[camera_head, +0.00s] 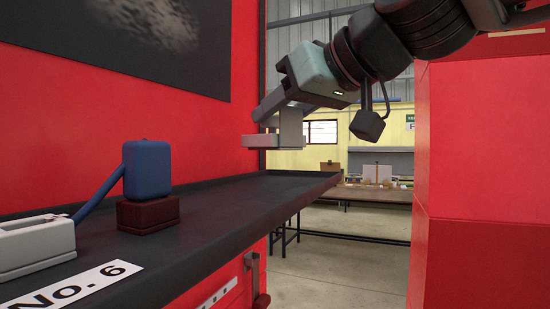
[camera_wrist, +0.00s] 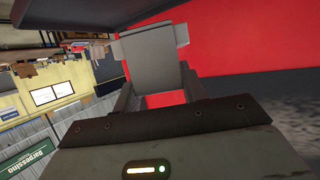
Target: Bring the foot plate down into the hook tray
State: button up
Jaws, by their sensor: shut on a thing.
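A light grey flat piece, which I take to be the foot plate (camera_head: 262,141), is held in my gripper (camera_head: 288,127). It hangs level above the far end of a long dark tray-like shelf with a raised rim (camera_head: 250,205), apart from it. I take this shelf to be the hook tray, though no label shows. In the wrist view the grey foot plate (camera_wrist: 155,62) sits between the two dark fingers of my gripper (camera_wrist: 160,88), which are shut on it. The fingers partly hide its near end.
A blue block (camera_head: 147,169) stands on a dark brown base (camera_head: 148,213) on the shelf's left part. A pale grey box (camera_head: 35,247) lies beside it. A red wall (camera_head: 120,100) rises behind. The shelf's right half is bare.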

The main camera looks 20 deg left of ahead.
aim_at(293, 141)
jog(key=shift+f+b, duration=0.35)
jog(key=shift+f, duration=2.1)
jog(key=shift+f, duration=0.2)
jog(key=o, duration=1.2)
jog(key=shift+r, duration=0.15)
jog(key=b+v, duration=0.4)
jog(key=v, duration=0.8)
jog(key=shift+s, duration=0.1)
